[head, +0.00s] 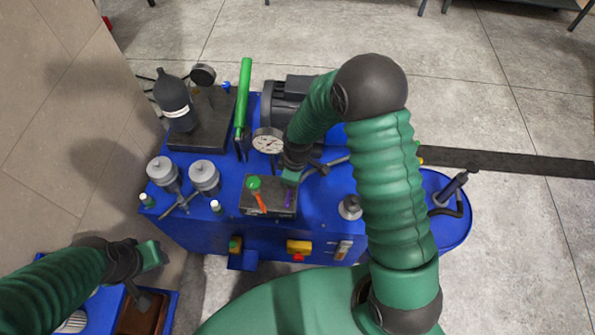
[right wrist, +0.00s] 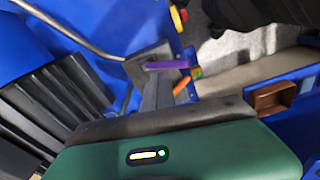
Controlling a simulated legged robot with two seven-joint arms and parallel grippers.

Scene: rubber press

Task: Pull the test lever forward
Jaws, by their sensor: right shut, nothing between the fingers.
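A dark box (head: 254,207) on the blue machine carries an orange lever (head: 259,201) with a green top and a purple lever (head: 288,198). I cannot tell which one is the test lever. My right gripper (head: 291,177) is shut and empty, just behind the purple lever. In the right wrist view the purple lever (right wrist: 172,64) lies close past the dark fingers (right wrist: 157,95), with the orange lever (right wrist: 187,81) partly hidden beyond; contact cannot be told.
A round gauge (head: 267,141) and a long green handle (head: 243,92) stand behind the box. Two grey cylinders (head: 204,176) are to its left. A yellow and red switch (head: 298,250) is on the machine's front. My right arm covers much of the machine's right part.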

